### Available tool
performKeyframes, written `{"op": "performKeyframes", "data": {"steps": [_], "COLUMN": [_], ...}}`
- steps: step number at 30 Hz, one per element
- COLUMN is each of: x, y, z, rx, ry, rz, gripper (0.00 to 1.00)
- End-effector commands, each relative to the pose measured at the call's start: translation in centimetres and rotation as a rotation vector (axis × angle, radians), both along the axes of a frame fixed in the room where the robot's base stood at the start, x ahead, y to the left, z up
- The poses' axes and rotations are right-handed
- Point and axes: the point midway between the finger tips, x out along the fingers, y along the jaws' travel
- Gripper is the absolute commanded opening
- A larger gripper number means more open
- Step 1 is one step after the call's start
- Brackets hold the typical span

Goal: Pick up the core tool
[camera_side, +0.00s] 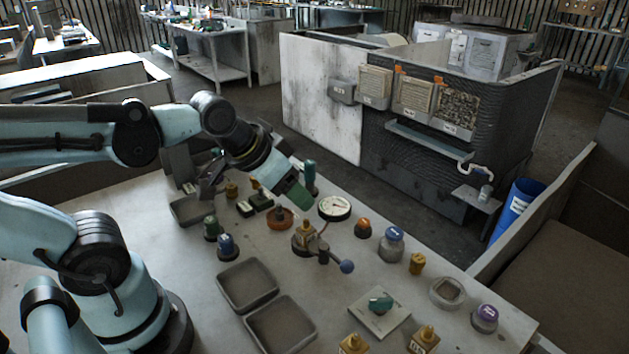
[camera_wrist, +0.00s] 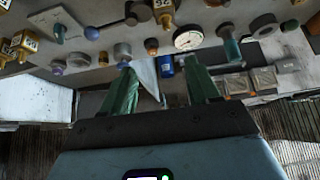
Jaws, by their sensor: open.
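No label marks the core tool, so I cannot tell for certain which item it is. One candidate is a slim upright teal-handled piece (camera_side: 310,172), just behind my gripper; it also shows in the wrist view (camera_wrist: 230,45), to the right. Another teal piece (camera_side: 380,303) lies on a square grey plate at the front right, and shows at the upper left of the wrist view (camera_wrist: 60,29). My gripper (camera_side: 292,200) has green fingers and hangs tilted above the bench near an orange dish (camera_side: 280,220). In the wrist view its fingers (camera_wrist: 163,80) are apart, with nothing held between them.
A white dial gauge (camera_side: 334,207) and a brass fitting with a blue-ball lever (camera_side: 347,266) are close by. Grey trays (camera_side: 247,286) sit at front. Blue-capped (camera_side: 391,245) and purple-capped (camera_side: 485,318) containers stand right.

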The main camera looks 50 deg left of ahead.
Motion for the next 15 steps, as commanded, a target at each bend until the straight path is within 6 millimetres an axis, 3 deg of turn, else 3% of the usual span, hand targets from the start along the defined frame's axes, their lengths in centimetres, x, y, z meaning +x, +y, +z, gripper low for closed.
{"op": "performKeyframes", "data": {"steps": [9,15], "x": [5.4,9.2], "y": [3.5,6.6], "z": [4.0,5.0], "rx": [0.07,0.096], "ry": [0.171,0.293], "rz": [-0.045,-0.089], "gripper": [0.61,0.61]}}
